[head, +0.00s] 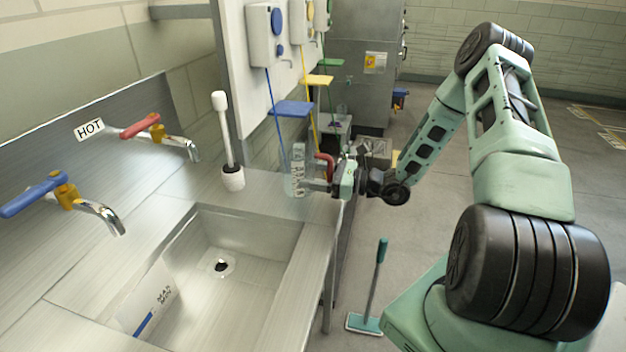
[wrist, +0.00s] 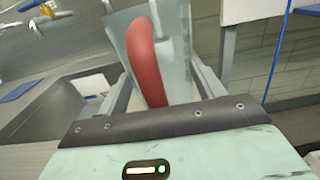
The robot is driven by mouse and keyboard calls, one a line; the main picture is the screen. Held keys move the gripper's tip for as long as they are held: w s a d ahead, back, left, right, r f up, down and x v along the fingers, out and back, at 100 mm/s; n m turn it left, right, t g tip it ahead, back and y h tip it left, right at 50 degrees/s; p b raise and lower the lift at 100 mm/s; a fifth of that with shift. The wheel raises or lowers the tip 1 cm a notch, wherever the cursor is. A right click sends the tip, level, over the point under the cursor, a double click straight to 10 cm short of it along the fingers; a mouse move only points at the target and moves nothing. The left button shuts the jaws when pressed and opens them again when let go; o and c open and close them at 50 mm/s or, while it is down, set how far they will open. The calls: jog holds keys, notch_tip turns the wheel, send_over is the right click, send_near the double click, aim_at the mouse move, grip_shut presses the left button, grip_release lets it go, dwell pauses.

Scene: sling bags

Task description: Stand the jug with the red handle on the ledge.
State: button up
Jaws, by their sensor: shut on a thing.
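The clear jug (head: 295,181) with the red handle (head: 326,163) is upright at the far right end of the steel ledge (head: 268,188) beside the sink. My gripper (head: 318,185) is shut on the jug from the right, on the handle side. In the wrist view the red handle (wrist: 147,60) stands between my two fingers, with the clear jug wall (wrist: 182,45) behind it. The jug's base is hard to make out, so I cannot tell whether it touches the ledge.
Taps with red (head: 140,126) and blue (head: 35,194) levers line the back. A squeegee (head: 366,322) is on the floor.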

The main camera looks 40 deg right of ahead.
jog(key=shift+f, duration=0.9)
jog(key=shift+f, duration=0.15)
jog(key=o, duration=1.2)
jog(key=shift+r, duration=0.25)
jog(key=b+v, duration=0.3)
jog(key=v, duration=0.9)
jog(key=shift+f, duration=0.1)
jog(key=shift+s+d, duration=0.1)
